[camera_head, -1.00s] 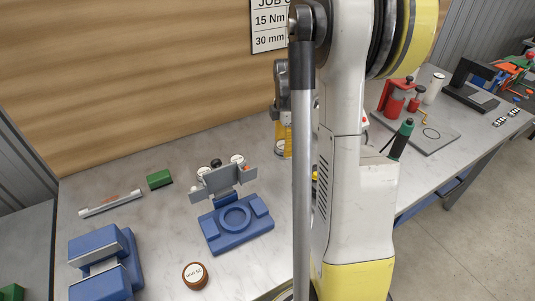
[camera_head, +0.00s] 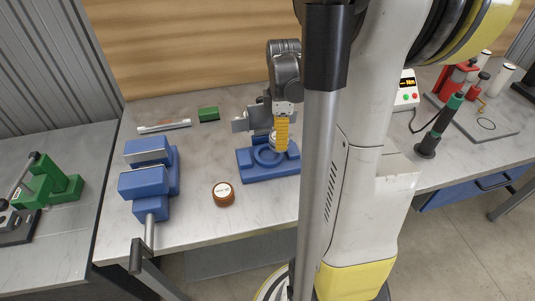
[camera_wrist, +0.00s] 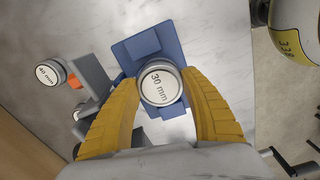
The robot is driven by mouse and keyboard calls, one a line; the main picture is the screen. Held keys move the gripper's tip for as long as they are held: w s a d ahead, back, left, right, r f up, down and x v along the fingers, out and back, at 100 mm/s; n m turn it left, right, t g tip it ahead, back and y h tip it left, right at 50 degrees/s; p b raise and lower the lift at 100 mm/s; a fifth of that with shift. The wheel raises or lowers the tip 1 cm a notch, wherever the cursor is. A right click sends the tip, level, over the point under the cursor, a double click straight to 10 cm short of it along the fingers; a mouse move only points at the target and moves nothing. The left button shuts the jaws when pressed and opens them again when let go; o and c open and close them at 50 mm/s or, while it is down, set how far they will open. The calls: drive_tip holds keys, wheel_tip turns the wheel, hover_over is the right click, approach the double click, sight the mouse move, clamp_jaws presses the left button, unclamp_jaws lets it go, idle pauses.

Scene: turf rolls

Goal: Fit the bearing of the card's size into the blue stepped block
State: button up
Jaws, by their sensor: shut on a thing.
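My gripper (camera_head: 280,143) is shut on a silver bearing. In the wrist view the yellow fingers clasp this bearing (camera_wrist: 160,87) from both sides, and its face reads "30 mm". The blue stepped block (camera_head: 252,171) lies on the bench, with a round recess in its middle. The bearing is over the block's recess; my finger hides part of it in the head view. In the wrist view the block (camera_wrist: 139,45) shows behind the bearing, which covers the recess. I cannot tell whether the bearing touches the block. The card is not in view now.
A grey bracket (camera_head: 240,125) stands just behind the block. A bearing marked "40 mm" (camera_wrist: 47,74) is beside it. A brown-sided round tin (camera_head: 223,198) and a blue vise (camera_head: 145,182) are to the left. A green block (camera_head: 208,114) lies behind. Bare bench lies between them.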

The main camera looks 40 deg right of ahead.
sight(269, 157)
drive_tip(key=w+a+f, duration=0.1)
drive_tip(key=w+f, duration=0.1)
drive_tip(key=shift+w+a+b, duration=0.3)
drive_tip(key=shift+w+a, duration=0.05)
drive_tip(key=shift+w, duration=0.05)
drive_tip(key=shift+f+b, duration=0.85)
drive_tip(key=shift+f, duration=1.05)
drive_tip(key=shift+s, duration=0.1)
drive_tip(key=shift+f, duration=0.15)
drive_tip(key=o, duration=1.4)
